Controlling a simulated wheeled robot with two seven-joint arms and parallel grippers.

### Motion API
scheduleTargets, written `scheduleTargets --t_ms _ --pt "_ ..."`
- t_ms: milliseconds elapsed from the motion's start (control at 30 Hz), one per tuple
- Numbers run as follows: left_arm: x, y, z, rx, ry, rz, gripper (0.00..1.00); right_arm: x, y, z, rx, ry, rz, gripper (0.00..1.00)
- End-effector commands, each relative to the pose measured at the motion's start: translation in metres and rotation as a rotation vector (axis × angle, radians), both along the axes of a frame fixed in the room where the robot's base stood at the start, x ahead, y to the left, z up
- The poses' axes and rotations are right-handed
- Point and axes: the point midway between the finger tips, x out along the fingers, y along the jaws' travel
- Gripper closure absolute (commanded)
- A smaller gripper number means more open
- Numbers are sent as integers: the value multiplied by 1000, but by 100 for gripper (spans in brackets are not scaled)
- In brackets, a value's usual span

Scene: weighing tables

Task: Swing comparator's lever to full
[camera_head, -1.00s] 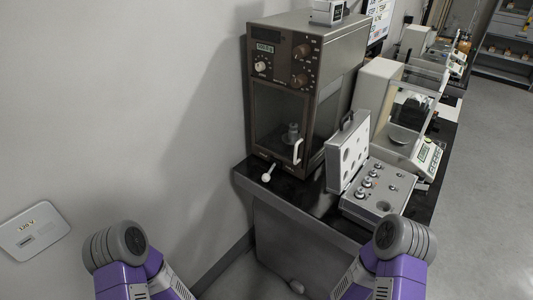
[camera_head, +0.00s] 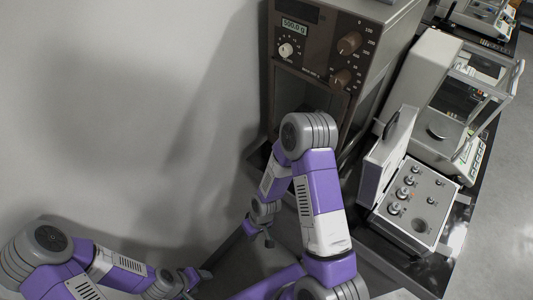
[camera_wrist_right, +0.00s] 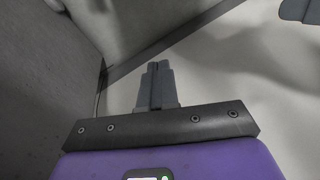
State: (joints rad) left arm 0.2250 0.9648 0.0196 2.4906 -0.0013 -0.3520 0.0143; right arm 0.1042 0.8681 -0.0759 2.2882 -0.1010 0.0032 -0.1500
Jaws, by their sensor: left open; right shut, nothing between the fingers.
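The comparator (camera_head: 318,50) is the tall brown cabinet against the wall, with a lit display and several knobs on its upper front. Its lower front is partly covered by my right arm. I cannot make out its lever in the head view; the arm covers that area. My right gripper (camera_head: 268,241) hangs low in front of the comparator's base, left of the arm's forearm. In the right wrist view its fingers (camera_wrist_right: 158,68) are together and empty. My left gripper (camera_head: 200,276) is open, low at the left of centre, well away from the comparator.
An open weight case (camera_head: 440,190) with several metal weights stands right of the comparator on the dark table (camera_head: 470,226). A balance with a glass shield (camera_head: 438,98) stands behind it. The bare wall (camera_head: 120,100) fills the left.

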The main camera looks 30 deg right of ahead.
Motion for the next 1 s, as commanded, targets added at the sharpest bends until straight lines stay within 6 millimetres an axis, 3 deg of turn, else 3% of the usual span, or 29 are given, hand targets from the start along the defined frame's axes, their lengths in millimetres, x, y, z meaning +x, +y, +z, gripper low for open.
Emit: scheduleTargets --t_ms 33,200,400,500,600,700,867,1000 --pt "0 0 31 0 0 -1 39 24 -9 42 -30 -27 87 100" --pt "0 0 82 0 0 -1 39 80 -42 144 -146 -38 383 100" --pt "0 0 125 0 0 -1 39 121 -80 260 -280 -6 615 100" --pt "0 0 137 0 0 0 39 130 -92 299 -322 15 675 100" --pt "0 0 142 0 0 0 39 133 -99 320 -346 31 708 100" --pt "0 0 142 0 0 0 39 134 -103 323 -354 41 720 100" --pt "0 0 138 0 0 0 39 130 -106 301 -354 45 721 100" --pt "0 0 135 0 0 0 39 126 -110 271 -353 47 720 100"
